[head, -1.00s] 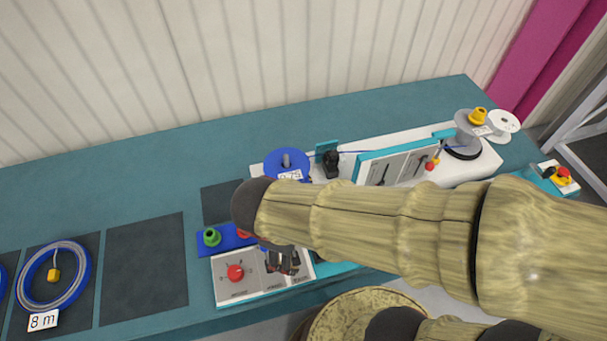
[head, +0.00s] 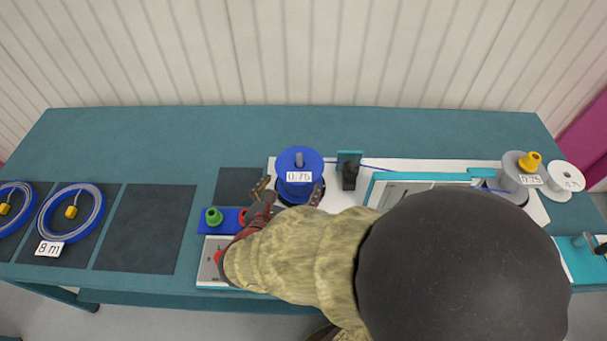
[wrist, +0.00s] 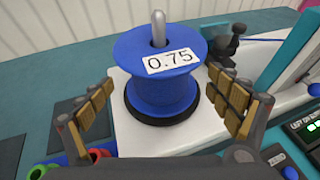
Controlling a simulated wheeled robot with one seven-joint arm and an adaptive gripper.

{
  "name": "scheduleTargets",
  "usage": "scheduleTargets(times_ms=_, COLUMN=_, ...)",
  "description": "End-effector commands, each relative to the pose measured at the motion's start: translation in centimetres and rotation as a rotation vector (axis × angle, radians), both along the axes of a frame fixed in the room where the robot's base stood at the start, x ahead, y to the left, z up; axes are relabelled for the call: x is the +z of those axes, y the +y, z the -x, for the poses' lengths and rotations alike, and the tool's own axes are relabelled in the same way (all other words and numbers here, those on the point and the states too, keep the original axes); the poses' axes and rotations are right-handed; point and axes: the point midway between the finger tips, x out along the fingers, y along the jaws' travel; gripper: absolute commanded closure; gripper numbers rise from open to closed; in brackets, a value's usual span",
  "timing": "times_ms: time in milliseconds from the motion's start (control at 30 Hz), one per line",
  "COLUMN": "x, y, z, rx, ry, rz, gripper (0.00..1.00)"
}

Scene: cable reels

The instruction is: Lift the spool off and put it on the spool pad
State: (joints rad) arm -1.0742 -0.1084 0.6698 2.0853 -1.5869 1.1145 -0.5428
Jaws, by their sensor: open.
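The blue spool (head: 299,164) with a "0.75" label sits upright on a metal pin on the white machine. The wrist view shows the same spool (wrist: 155,95) on a black round base, the pin sticking out of its top. My gripper (head: 290,190) is open, its fingers low at the left and right front of the spool. In the wrist view my gripper (wrist: 160,98) has a padded finger on each side of the spool, with gaps visible. A small dark square pad (head: 240,185) lies on the bench left of the spool; it looks empty. I cannot confirm it is the spool pad.
A black guide post (head: 350,175) stands close right of the spool. A blue holder with green (head: 214,215) and red knobs is at front left. A larger dark pad (head: 147,228) is bare. A grey reel (head: 518,172) stands far right. The bench's back strip is clear.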

Motion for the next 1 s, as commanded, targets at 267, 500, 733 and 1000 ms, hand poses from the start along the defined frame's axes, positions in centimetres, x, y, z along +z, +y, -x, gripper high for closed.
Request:
scheduleTargets(times_ms=267, x=-1.6, y=-0.8, z=-2.6, rx=-0.006, ry=0.001, rz=-0.001, gripper=0.1)
scheduleTargets(times_ms=500, x=-2.9, y=-1.6, z=-5.4, rx=-0.006, ry=0.0, rz=-0.004, gripper=0.1)
scheduleTargets(times_ms=733, x=-3.0, y=-1.7, z=-6.0, rx=-0.003, ry=0.001, rz=-0.003, gripper=0.1)
scheduleTargets(times_ms=1000, x=-3.0, y=-1.7, z=-6.0, rx=-0.003, ry=0.001, rz=-0.003, gripper=0.19)
